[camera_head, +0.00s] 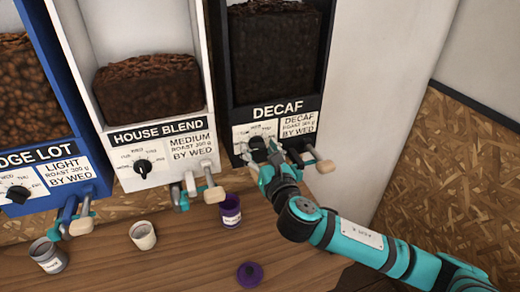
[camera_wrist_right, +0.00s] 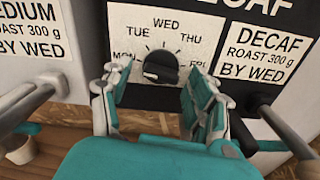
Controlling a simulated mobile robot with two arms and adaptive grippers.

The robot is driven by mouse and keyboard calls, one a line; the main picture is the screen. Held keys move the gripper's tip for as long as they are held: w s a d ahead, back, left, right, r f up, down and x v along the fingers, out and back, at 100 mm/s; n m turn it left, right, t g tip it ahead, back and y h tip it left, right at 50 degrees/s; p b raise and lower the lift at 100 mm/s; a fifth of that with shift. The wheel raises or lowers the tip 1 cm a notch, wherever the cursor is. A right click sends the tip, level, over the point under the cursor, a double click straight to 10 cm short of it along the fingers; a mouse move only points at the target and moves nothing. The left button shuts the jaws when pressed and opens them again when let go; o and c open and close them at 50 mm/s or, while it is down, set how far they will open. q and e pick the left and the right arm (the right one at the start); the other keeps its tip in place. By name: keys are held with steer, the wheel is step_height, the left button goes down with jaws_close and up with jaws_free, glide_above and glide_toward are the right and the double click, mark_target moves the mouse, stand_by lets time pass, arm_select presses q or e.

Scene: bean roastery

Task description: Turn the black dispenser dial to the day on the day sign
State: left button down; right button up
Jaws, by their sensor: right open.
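The black dispenser (camera_head: 235,108) is labelled DECAF and stands right of the white and blue ones. Its black dial (camera_wrist_right: 160,67) sits on a white plate marked MON, TUE, WED, THU and FRI. I cannot clearly tell which day its pointer faces. A sign (camera_wrist_right: 262,52) beside it reads DECAF, ROAST 300 g, BY WED; it also shows in the head view (camera_head: 298,123). I see no separate day sign. My right gripper (camera_wrist_right: 158,82) is open, its fingers on either side of the dial; contact is unclear. In the head view, the right gripper (camera_head: 264,158) partly hides the dial. My left gripper is out of view.
The white dispenser (camera_head: 125,180) and blue dispenser (camera_head: 62,205) have similar dials and BY WED signs. Wooden-ended levers stick out below, one (camera_head: 324,166) near my right gripper. Several cups, including a purple one (camera_head: 231,216), and a purple lid (camera_head: 250,274) are on the wooden counter.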

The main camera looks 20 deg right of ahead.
steer(key=c, duration=1.2)
steer(key=shift+o, duration=0.2)
